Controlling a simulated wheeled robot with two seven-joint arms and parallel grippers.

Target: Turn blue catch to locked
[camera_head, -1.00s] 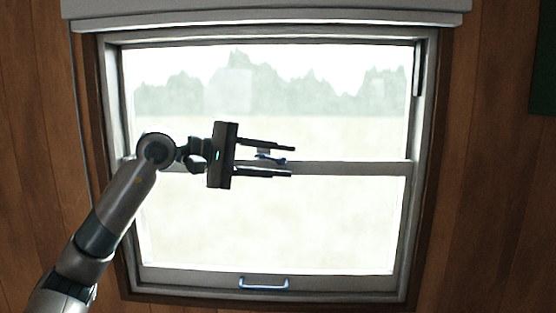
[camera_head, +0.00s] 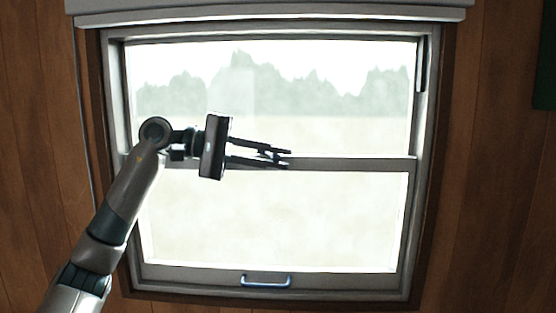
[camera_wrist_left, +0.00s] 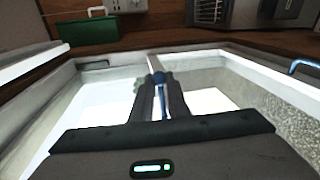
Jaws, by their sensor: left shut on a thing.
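The blue catch (camera_wrist_left: 158,76) shows in the left wrist view between my fingertips, at the window's middle rail (camera_head: 355,165). In the head view my fingers hide nearly all of it. My left gripper (camera_head: 287,159) comes from the left and is shut on the catch; it also shows in the left wrist view (camera_wrist_left: 160,100). Which way the catch points cannot be told. My right gripper is in neither view.
The sash window (camera_head: 412,215) has a blue lift handle (camera_head: 266,281) at its bottom rail. A blind box (camera_head: 270,12) runs along the top. A green box (camera_wrist_left: 88,30) shows in the left wrist view. Wood-panelled wall is on both sides.

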